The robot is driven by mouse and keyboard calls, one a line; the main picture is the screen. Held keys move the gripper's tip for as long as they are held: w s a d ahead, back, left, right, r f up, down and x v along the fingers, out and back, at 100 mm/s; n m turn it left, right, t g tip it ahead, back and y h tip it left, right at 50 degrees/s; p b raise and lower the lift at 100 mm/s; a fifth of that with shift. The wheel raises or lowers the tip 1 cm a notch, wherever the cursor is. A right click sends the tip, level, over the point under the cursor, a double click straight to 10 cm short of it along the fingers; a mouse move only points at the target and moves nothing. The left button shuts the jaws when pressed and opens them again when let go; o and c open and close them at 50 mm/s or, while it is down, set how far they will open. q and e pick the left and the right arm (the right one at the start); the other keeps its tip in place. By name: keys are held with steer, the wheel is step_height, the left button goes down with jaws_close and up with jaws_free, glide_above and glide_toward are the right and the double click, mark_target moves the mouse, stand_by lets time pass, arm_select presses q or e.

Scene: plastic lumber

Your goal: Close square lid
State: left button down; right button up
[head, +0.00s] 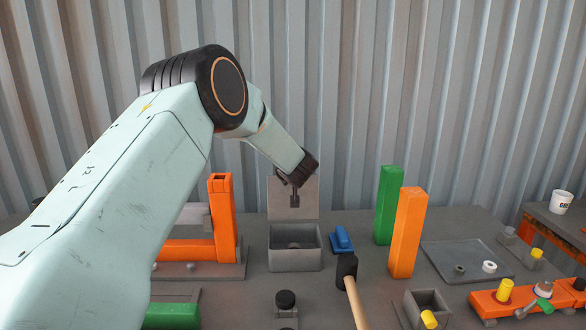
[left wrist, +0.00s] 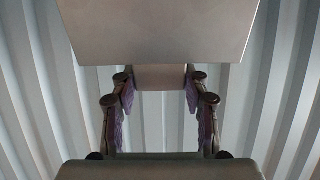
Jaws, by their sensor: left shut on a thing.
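The grey square box (head: 295,262) stands on the table in the middle of the head view. Its square lid (head: 309,203) stands upright at the back edge of the box, so the box is open. My left gripper (head: 295,188) is at the upper part of the lid. In the left wrist view the fingers (left wrist: 160,78) are shut on a narrow tab of the lid, one on each side. The wide lid panel (left wrist: 155,32) fills the top of that view. The box is out of that view. My right gripper is not in view.
A blue piece (head: 341,238) and a mallet (head: 347,272) are right of the box. Green (head: 388,205) and orange (head: 407,232) posts stand farther right. An orange frame (head: 222,220) stands left. A black knob (head: 285,299) is in front.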

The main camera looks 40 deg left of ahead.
arm_select(q)
steer(key=shift+s+d+b, duration=0.1)
steer(key=shift+s+b, duration=0.1)
steer(key=shift+b, duration=0.45)
steer(key=s+d+t+y+b, duration=0.3)
steer(key=s+d+t+b, duration=0.1)
steer(key=s+d+b, duration=0.2)
steer(key=shift+s+r+y+b, duration=0.15)
steer(key=shift+s+y+b, duration=0.2)
steer(key=shift+b, duration=0.5)
steer(key=c, duration=0.6)
jaws_free()
steer(key=shift+a, duration=0.1)
steer(key=shift+c, duration=0.2)
steer(key=shift+s, duration=0.1)
